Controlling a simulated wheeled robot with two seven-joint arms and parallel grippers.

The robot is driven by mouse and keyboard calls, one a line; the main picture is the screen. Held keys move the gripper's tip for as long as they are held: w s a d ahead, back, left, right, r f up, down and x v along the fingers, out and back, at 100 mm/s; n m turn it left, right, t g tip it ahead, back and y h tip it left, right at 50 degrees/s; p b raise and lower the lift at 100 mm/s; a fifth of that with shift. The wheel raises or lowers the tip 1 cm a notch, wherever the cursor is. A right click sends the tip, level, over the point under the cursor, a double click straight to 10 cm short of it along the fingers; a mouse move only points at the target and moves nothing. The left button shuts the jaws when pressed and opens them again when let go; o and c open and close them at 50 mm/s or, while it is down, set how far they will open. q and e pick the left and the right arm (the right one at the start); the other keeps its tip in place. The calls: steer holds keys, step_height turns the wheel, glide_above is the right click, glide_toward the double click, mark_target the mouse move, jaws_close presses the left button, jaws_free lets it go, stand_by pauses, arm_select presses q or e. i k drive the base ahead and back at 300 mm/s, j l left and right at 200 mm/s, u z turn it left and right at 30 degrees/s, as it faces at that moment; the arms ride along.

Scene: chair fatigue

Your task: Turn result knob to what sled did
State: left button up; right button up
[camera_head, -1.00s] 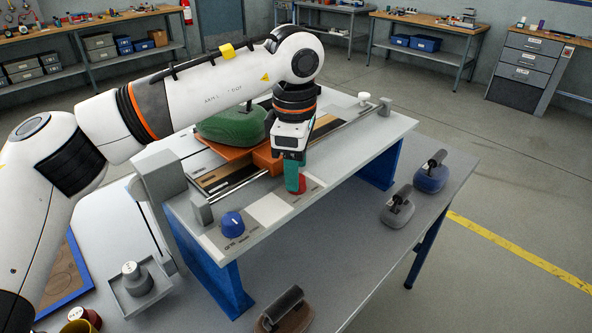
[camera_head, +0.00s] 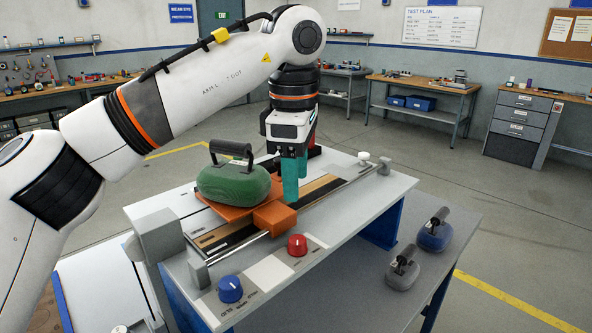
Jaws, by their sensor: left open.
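The sled (camera_head: 277,217) is an orange carriage on the rails of the test rig, near the rig's left half. A green weight with a black handle (camera_head: 233,181) sits on its plate. A red knob (camera_head: 297,244) with a white pointer mark and a blue knob (camera_head: 230,289) stand on the rig's front panel, with a blank pale plate between them. The panel lettering is too small to read. My left gripper (camera_head: 291,190) hangs fingers down above the rig, behind the red knob and beside the sled, touching neither knob. My right gripper is out of view.
A grey weight (camera_head: 402,270) and a blue weight (camera_head: 435,231) stand on the lower grey table right of the rig. A grey block (camera_head: 158,237) rises at the rig's left end. Workbenches line the far wall, with open floor between.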

mark_target(231, 291)
steer(key=k, duration=1.5)
